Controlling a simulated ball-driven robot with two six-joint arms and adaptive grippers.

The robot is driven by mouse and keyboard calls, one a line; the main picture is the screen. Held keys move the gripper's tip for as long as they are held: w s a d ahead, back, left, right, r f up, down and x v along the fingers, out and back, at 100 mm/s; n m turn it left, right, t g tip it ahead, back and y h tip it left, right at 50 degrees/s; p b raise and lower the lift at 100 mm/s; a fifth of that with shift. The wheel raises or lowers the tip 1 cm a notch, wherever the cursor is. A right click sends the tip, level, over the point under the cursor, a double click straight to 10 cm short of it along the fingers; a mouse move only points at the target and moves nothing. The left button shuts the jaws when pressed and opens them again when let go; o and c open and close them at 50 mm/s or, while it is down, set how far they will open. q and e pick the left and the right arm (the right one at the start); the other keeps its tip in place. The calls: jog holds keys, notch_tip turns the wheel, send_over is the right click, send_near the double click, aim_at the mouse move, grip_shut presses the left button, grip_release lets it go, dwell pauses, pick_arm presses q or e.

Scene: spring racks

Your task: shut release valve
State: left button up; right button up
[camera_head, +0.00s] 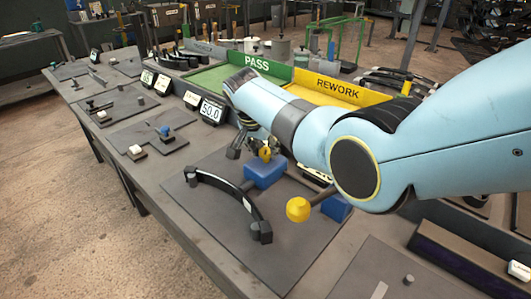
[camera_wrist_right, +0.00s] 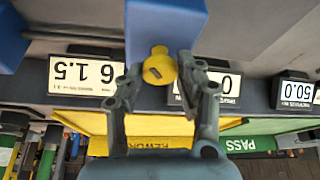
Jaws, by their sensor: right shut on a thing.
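The release valve appears to be the small yellow knob (camera_head: 265,154) on the side of a blue block (camera_head: 265,172). The block stands on a dark plate (camera_head: 215,215) at the front of the bench. In the right wrist view the round yellow knob (camera_wrist_right: 160,66) has a dark slot and sits between my fingertips, below the blue block (camera_wrist_right: 165,25). My right gripper (camera_wrist_right: 162,75) is shut on the knob; in the head view its wrist partly hides the contact. My left gripper is not in view.
A curved black leaf spring (camera_head: 240,192) lies left of the block. Behind are digital displays (camera_head: 211,111), the green PASS tray (camera_head: 254,62) and the yellow REWORK tray (camera_head: 337,88).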

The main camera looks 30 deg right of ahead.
jog(key=m+b, duration=0.2)
jog(key=m+g+b, duration=0.1)
jog(key=m, duration=0.1)
jog(key=shift+w+f+g+h+b, duration=0.2)
jog(key=shift+g+h+b, duration=0.1)
jog(key=shift+b, duration=0.1)
jog(key=shift+r+m+g+b, duration=0.15)
jog(key=shift+m+g+b, duration=0.45)
jog(key=shift+m+b, duration=0.9)
jog(key=o, duration=1.1)
jog(key=shift+r, duration=0.15)
jog(key=v, duration=1.1)
jog(key=shift+a+r, duration=0.15)
jog(key=shift+r, duration=0.25)
